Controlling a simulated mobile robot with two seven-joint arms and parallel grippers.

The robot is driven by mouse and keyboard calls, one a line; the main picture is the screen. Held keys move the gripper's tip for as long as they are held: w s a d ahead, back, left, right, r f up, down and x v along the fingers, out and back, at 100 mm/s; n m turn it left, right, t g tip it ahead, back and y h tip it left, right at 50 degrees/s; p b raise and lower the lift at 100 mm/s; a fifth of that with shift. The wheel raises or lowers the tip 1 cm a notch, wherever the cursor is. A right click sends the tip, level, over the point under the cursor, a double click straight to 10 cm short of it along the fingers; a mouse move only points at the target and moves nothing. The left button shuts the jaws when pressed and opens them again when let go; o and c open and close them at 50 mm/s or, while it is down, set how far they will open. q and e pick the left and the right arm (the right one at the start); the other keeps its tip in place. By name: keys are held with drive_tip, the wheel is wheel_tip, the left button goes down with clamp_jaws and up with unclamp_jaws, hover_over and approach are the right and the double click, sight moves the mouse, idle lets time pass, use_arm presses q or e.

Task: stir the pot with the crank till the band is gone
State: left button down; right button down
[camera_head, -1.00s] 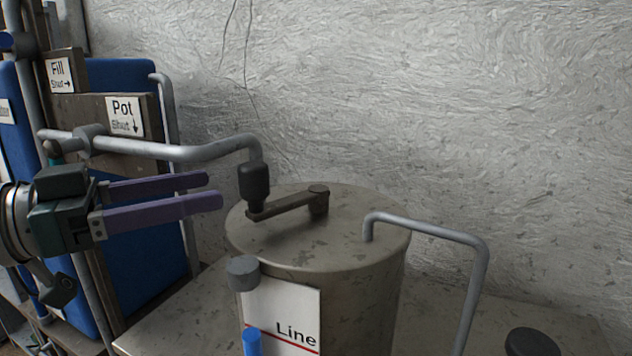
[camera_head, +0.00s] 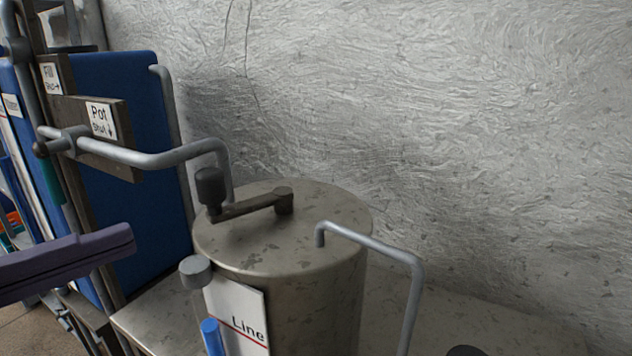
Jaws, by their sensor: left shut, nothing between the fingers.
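The pot (camera_head: 300,300) is a grey metal drum with a flat, stained lid. The crank (camera_head: 250,206) lies across the lid from a central hub, and its black knob (camera_head: 210,187) stands upright at the back left. My left gripper (camera_head: 128,240) shows as purple fingers at the left edge, together and empty. In the picture they are left of the pot and below the knob, clear of both. The rest of that gripper is out of frame. No band can be made out. My right gripper is not in view.
A grey pipe (camera_head: 150,157) from the "Pot" sign (camera_head: 99,118) ends by the knob. A bent pipe (camera_head: 385,247) leaves the lid on the right. A "Line" plate (camera_head: 237,305) and blue-filled tube (camera_head: 212,336) stand in front. A pale wall is behind.

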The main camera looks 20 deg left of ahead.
sight(205, 185)
use_arm(q)
drive_tip(key=w, duration=0.3)
drive_tip(key=w+p, duration=0.1)
drive_tip(key=w, duration=0.2)
drive_tip(key=w+d, duration=0.1)
drive_tip(key=w, duration=0.2)
drive_tip(key=shift+w+p, duration=0.3)
drive_tip(key=shift+p, duration=0.05)
drive_tip(key=shift+w+a+f, duration=0.1)
drive_tip(key=shift+w+a, duration=0.2)
drive_tip(key=shift+a, duration=0.15)
drive_tip(key=shift+w+a, duration=0.3)
drive_tip(key=shift+a, duration=0.6)
